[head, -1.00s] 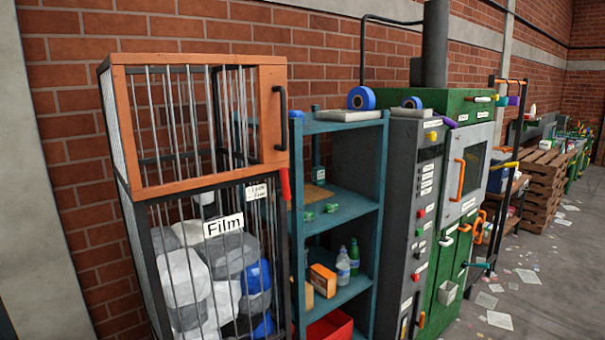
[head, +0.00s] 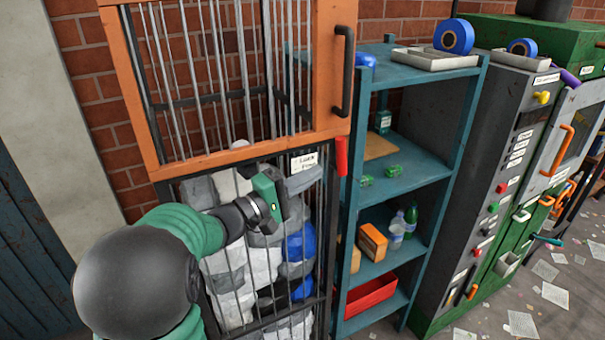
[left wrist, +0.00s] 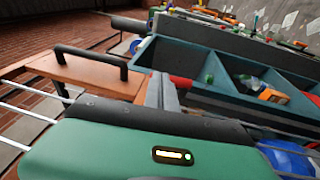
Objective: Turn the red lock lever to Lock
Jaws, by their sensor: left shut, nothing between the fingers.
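The red lock lever (head: 342,156) hangs straight down on the right side of the cage, just below the orange door frame (head: 230,150). A small white label (head: 304,161) is just left of it; its writing is too small to read surely. My left gripper (head: 297,190) is in front of the cage bars, left of and a little below the lever. In the left wrist view its closed grey fingers (left wrist: 161,92) point toward the red lever (left wrist: 181,82), which shows partly behind them. Whether they touch is unclear. My right gripper is in neither view.
The wire cage holds grey, white and blue film bundles (head: 299,243). A black door handle (head: 343,72) juts out above the lever. A teal shelf (head: 415,180) stands close on the right, then a dark control panel (head: 500,180). Papers lie on the floor at right.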

